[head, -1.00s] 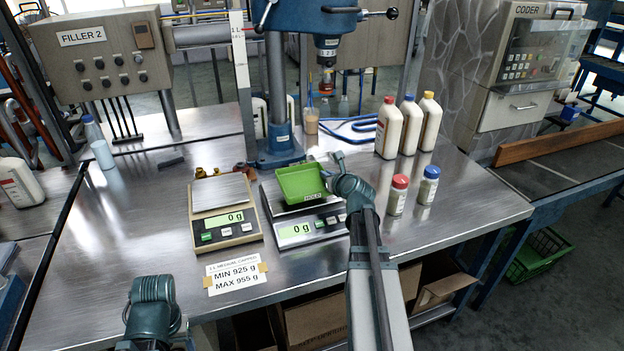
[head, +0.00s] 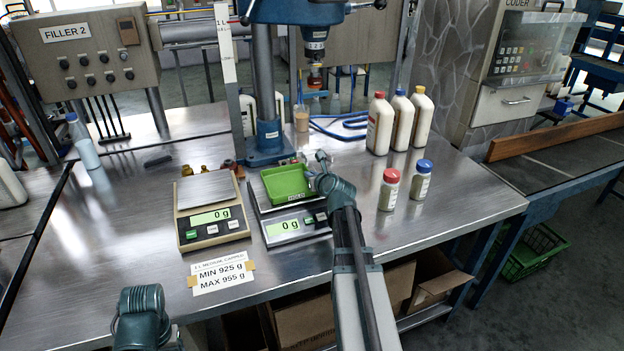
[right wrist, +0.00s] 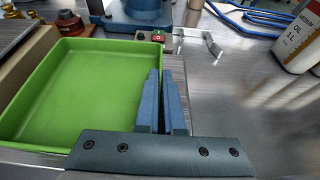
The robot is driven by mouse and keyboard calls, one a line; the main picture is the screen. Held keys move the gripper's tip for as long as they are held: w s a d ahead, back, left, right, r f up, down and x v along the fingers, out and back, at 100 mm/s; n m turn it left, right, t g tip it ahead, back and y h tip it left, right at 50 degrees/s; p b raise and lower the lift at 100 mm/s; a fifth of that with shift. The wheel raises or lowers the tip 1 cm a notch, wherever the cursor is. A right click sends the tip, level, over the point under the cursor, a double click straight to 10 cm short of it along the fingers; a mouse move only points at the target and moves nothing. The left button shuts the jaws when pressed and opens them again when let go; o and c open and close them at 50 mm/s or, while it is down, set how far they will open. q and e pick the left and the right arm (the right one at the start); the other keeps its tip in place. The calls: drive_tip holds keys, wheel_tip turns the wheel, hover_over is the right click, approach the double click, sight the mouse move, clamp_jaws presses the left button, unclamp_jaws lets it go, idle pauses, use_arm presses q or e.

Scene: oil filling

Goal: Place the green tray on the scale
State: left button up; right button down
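The green tray (head: 287,184) is a shallow square pan over the platform of the right-hand scale (head: 294,227), whose display reads 0 g. I cannot tell whether it touches the platform. My right gripper (head: 322,166) is at the tray's right side. In the right wrist view its fingers (right wrist: 164,100) are close together on the right wall of the green tray (right wrist: 80,95), one inside and one outside. The tray looks empty. Part of my left arm shows at the bottom left of the head view, but its fingers do not show.
A second scale (head: 211,217) stands to the left, also at 0 g. A blue drill-like press (head: 268,130) stands behind. Red-capped (head: 389,190) and blue-capped (head: 420,180) jars and several white bottles (head: 400,122) stand to the right.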

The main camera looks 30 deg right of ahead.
drive_tip(key=c, duration=1.5)
unclamp_jaws()
drive_tip(key=shift+f, duration=0.15)
drive_tip(key=o, duration=0.5)
drive_tip(key=shift+c, duration=0.2)
drive_tip(key=shift+r, duration=0.2)
drive_tip(key=p+v, duration=0.4)
drive_tip(key=v, duration=0.8)
drive_tip(key=shift+p, duration=0.3)
